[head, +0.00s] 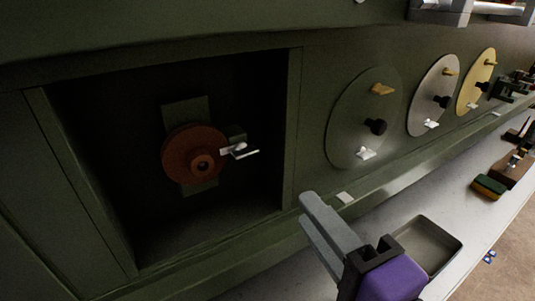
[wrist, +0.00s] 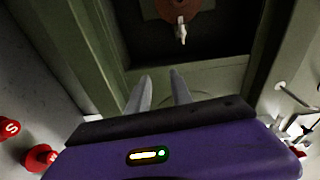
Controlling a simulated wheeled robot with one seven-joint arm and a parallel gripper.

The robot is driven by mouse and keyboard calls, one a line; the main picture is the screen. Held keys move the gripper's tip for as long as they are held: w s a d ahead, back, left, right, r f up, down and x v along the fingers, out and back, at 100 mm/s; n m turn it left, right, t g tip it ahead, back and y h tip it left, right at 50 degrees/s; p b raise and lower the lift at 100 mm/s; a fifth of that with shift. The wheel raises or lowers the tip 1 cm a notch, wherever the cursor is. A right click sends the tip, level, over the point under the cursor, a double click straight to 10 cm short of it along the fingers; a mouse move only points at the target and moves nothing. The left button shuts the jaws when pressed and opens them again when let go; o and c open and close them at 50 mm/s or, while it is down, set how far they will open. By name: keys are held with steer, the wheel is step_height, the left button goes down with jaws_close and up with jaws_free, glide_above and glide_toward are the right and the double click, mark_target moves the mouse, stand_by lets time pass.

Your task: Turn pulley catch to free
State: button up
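The brown-red pulley (head: 194,153) is mounted on a plate inside a dark open recess in the green panel. A pale metal catch (head: 238,151) sits at the pulley's right edge, its light lever pointing right. In the wrist view the pulley (wrist: 178,8) is cut off at the top, with the catch (wrist: 181,32) hanging below it. My gripper (head: 306,212) is outside the recess, below and right of the pulley, apart from the catch. In the wrist view its two grey fingers (wrist: 160,88) stand apart with nothing between them.
The recess frame (head: 292,130) borders the opening on the right. Round discs with yellow tabs and black knobs, green (head: 345,120), silver (head: 422,98) and yellow (head: 468,85), line the panel. A grey tray (head: 452,238) and a sponge (head: 489,187) lie on the ledge. Red knobs (wrist: 40,157) show lower left in the wrist view.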

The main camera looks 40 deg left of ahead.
steer(key=g+y, duration=0.1)
steer(key=g, duration=0.1)
glide_toward(248, 155)
steer(key=a, duration=0.1)
steer(key=shift+n, duration=0.4)
steer(key=p+x, duration=0.1)
steer(key=x, duration=0.7)
steer(key=shift+w+a, duration=0.1)
steer(key=shift+w, duration=0.2)
jaws_close()
